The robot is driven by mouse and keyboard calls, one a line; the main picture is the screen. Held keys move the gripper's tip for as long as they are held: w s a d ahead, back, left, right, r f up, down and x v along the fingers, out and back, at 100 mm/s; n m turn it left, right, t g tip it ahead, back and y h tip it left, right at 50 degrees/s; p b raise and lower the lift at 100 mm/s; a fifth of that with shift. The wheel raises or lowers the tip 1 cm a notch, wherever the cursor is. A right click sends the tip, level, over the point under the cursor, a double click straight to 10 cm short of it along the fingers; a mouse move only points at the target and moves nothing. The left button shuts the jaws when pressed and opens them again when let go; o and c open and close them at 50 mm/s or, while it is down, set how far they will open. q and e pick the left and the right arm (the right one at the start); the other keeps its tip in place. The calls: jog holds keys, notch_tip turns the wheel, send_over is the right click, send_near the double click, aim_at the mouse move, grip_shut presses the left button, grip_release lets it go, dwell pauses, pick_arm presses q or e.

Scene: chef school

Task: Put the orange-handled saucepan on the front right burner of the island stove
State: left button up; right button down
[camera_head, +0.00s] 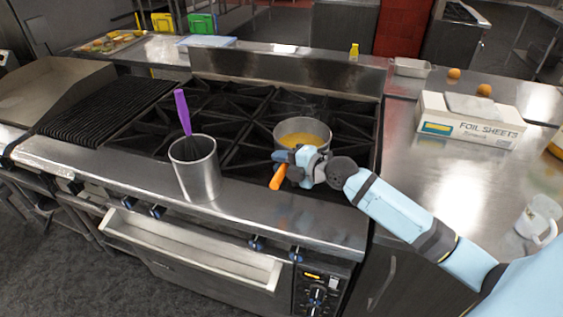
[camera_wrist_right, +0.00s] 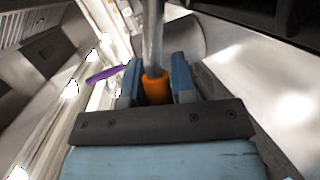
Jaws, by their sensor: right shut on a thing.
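The saucepan (camera_head: 303,128) is metal with a yellow-orange content, at the right part of the stove's black burner grates (camera_head: 262,105). Its orange handle (camera_head: 278,177) points toward the front edge. My right gripper (camera_head: 296,163) is shut on the handle. In the right wrist view the orange handle (camera_wrist_right: 156,88) sits between the two blue fingers (camera_wrist_right: 157,85), with the metal shaft running away from it. I cannot tell whether the pan's base touches the grate. My left gripper is not in view.
A metal canister (camera_head: 195,170) with a purple-handled whisk (camera_head: 183,112) stands on the stove's front ledge, left of the pan. A foil sheets box (camera_head: 470,122), oranges (camera_head: 454,73) and a white mug (camera_head: 540,217) are on the right counter. A ribbed grill (camera_head: 95,112) lies left.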

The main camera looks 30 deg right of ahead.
dwell(0.3)
jog(key=c, duration=0.9)
grip_release()
jog(key=shift+f, duration=0.1)
jog(key=shift+c, duration=0.2)
jog(key=shift+s+d, duration=0.2)
jog(key=shift+s, duration=0.15)
jog(key=b+v, duration=0.1)
jog(key=v, duration=1)
jog(key=shift+r, duration=0.2)
jog(key=shift+s, duration=0.1)
